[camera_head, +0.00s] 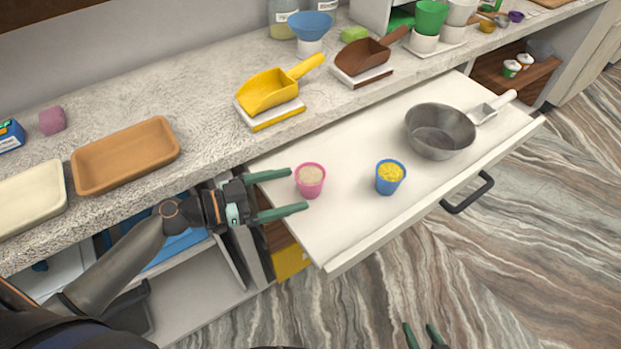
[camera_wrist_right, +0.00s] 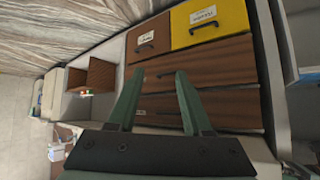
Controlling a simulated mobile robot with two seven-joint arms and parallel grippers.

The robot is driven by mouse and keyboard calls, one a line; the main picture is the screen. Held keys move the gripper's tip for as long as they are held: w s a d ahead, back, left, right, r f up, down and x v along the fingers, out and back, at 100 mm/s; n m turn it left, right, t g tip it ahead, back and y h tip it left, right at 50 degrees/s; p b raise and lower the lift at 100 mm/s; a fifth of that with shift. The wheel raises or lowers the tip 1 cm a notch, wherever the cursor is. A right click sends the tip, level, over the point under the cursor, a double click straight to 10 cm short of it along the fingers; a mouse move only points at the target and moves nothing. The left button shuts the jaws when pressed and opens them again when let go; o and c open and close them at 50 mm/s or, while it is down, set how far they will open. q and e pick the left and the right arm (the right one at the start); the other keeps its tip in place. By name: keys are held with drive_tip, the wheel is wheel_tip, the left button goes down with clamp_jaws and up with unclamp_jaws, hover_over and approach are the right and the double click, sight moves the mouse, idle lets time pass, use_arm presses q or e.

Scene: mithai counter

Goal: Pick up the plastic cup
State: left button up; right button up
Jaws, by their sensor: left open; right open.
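A pink plastic cup (camera_head: 310,180) with beige contents stands upright on the pulled-out white board (camera_head: 345,217). A blue plastic cup (camera_head: 389,178) with yellow contents stands to its right. My left gripper (camera_head: 298,191) is open, its two green fingers pointing right toward the pink cup. The fingertips are close to the cup's left side; I cannot tell whether they touch it. My right gripper (camera_head: 423,336) shows only its fingertips at the bottom edge of the head view. In the right wrist view its fingers (camera_wrist_right: 154,85) are open and empty, facing drawer fronts.
A metal bowl (camera_head: 439,132) and a white-handled scoop (camera_head: 491,107) sit on the board's right part. A yellow scoop (camera_head: 276,92), a brown scoop (camera_head: 367,55) and a tan tray (camera_head: 126,156) are on the counter. A black handle (camera_head: 468,194) juts from the board's front.

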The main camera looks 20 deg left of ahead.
sight(323, 171)
use_arm(q)
drive_tip(key=p+x, duration=0.1)
drive_tip(key=x, duration=0.4)
drive_tip(key=shift+w+f+p, duration=0.1)
drive_tip(key=shift+w+p, duration=0.1)
drive_tip(key=shift+p, duration=0.2)
drive_tip(key=shift+w+d+f, duration=0.1)
drive_tip(key=shift+f, duration=0.05)
drive_tip(key=c, duration=1.5)
use_arm(e)
drive_tip(key=shift+s+d+r, duration=0.25)
drive_tip(key=shift+r, duration=0.2)
use_arm(q)
drive_tip(key=shift+r, duration=0.5)
wheel_tip(323, 171, up, 3)
drive_tip(key=shift+f, duration=0.2)
drive_tip(key=s+r+p, duration=0.1)
drive_tip(key=s+r, duration=0.8)
drive_tip(key=s, duration=0.5)
drive_tip(key=shift+r, duration=0.25)
use_arm(e)
drive_tip(key=shift+s+d+r, duration=0.25)
drive_tip(key=shift+d, duration=0.15)
